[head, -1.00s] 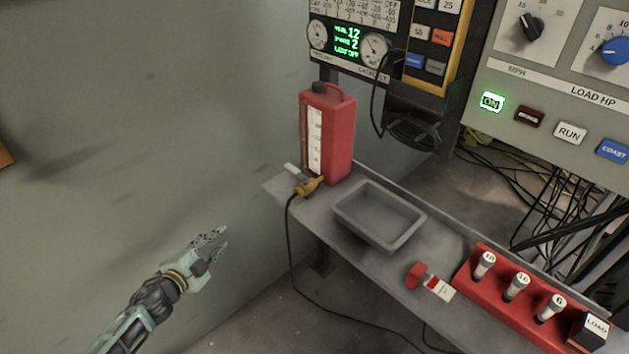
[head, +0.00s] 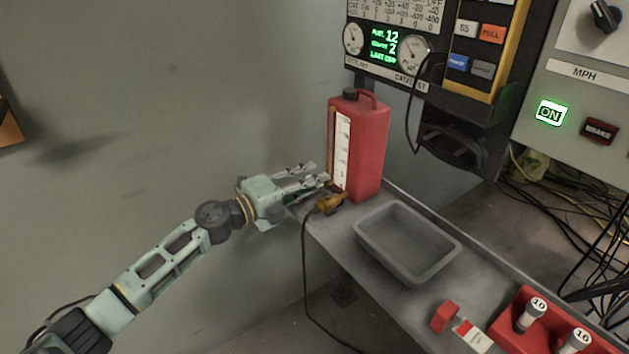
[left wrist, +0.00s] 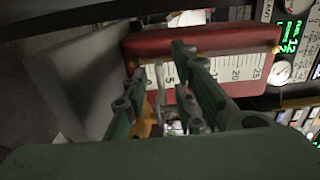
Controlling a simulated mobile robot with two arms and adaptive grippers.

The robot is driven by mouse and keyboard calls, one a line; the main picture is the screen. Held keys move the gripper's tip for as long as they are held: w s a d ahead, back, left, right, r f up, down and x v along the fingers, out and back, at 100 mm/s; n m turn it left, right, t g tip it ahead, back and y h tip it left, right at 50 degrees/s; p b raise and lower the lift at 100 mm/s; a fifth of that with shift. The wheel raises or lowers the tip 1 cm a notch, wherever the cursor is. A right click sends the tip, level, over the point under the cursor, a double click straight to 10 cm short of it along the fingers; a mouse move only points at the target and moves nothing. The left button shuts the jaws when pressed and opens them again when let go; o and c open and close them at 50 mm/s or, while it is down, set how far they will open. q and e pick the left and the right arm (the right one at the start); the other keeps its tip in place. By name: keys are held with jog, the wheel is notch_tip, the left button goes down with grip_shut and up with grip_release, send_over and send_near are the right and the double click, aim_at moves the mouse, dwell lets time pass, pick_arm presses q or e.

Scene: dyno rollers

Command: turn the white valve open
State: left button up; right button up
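The red jug (head: 368,150) with a white scale strip stands at the far end of the grey shelf. A brass-yellow fitting (head: 330,204) with a black hose sits at its base. My left gripper (head: 318,174) reaches in from the left, its fingertips close to the jug and just above the fitting. In the head view the fingers cover the white valve handle. In the left wrist view the fingers (left wrist: 160,64) are apart, and the pale valve handle (left wrist: 159,78) shows between them, in front of the jug (left wrist: 215,50). I cannot tell whether they touch it. My right gripper is out of view.
A grey tray (head: 366,248) sits on the shelf right of the fitting. A red piece with a white label (head: 473,335) and a red weight block (head: 508,312) lie nearer. The control panel (head: 570,75) stands right. A wall lies behind my arm.

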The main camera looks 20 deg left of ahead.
pick_arm(q)
jog(key=shift+w+d, duration=0.3)
jog(key=shift+w, duration=0.1)
jog(key=shift+c, duration=0.3)
grip_shut()
